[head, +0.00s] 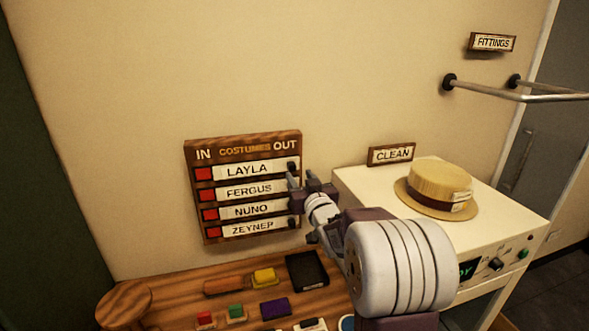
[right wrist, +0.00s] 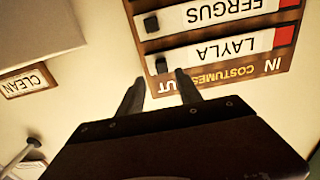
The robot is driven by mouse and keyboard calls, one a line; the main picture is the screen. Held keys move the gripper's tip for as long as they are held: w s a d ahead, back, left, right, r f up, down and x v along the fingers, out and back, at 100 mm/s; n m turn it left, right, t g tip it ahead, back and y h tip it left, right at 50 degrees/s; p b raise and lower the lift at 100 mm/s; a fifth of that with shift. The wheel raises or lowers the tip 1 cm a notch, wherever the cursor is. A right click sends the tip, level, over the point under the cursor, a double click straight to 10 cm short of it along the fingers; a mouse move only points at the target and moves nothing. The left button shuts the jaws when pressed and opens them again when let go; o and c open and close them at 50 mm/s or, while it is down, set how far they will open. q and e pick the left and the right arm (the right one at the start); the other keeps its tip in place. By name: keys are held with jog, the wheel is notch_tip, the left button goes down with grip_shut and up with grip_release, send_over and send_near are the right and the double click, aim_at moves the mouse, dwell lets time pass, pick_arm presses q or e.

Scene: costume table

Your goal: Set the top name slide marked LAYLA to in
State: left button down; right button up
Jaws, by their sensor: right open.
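The costume board (head: 243,147) hangs on the wall, with IN at its left and OUT at its right. The top name slide LAYLA (head: 246,170) has a black knob (head: 292,166) at its right end, under OUT, and a red square (head: 204,174) shows at its left. My right gripper (head: 300,179) is by the board's right edge, just below the LAYLA knob. In the right wrist view, upside down, the open, empty fingers (right wrist: 159,77) point towards the LAYLA knob (right wrist: 161,66), roughly one to each side. I cannot tell whether they touch it. My left gripper is not in view.
The slides FERGUS (head: 249,190), NUNO (head: 250,211) and ZEYNEP (head: 252,229) sit below, also with red at left. A white cabinet (head: 365,185) with a straw hat (head: 437,180) stands right. A wooden table (head: 190,287) with small coloured items lies below.

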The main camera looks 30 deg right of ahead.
aim_at(293, 168)
jog(key=x, duration=0.1)
jog(key=p+x, duration=0.1)
jog(key=x, duration=0.3)
jog(key=shift+w+a+r+p, duration=0.2)
jog(key=shift+w+p, duration=0.05)
jog(key=shift+p, duration=0.05)
jog(key=shift+w+d+f, duration=0.15)
jog(key=shift+w+d, duration=0.05)
jog(key=shift+w, duration=0.05)
jog(key=shift+s+a, duration=0.1)
jog(key=shift+c, duration=1.2)
grip_shut()
